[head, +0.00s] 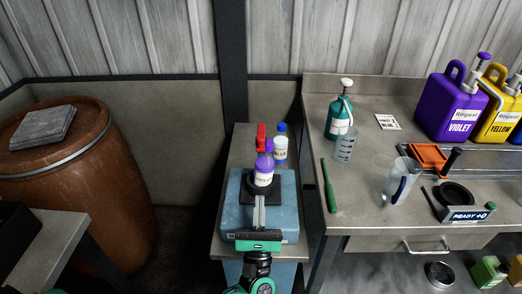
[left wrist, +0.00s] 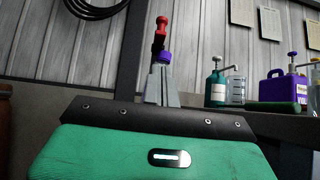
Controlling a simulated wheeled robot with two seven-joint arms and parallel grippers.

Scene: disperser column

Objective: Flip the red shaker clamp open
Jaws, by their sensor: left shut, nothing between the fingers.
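The red shaker clamp (head: 261,137) stands up at the back of the blue shaker (head: 232,212), just behind a purple-capped bottle (head: 264,170) on the dark platform. In the left wrist view the red clamp (left wrist: 161,31) shows above the purple cap (left wrist: 162,57), beyond my fingertips. My left gripper (head: 259,201) is shut and empty, with its fingers pointing away over the shaker, in front of the bottle. In the left wrist view my left gripper (left wrist: 160,72) hides the bottle's body and the clamp's base. I cannot tell whether the fingertips touch the bottle. My right gripper is not in view.
A blue-capped bottle (head: 280,150) stands close behind the shaker on the right. The workbench (head: 350,217) on the right holds a teal pump bottle (head: 339,122), beakers and violet and yellow jugs. A rusty barrel (head: 60,180) stands at left, with open floor between.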

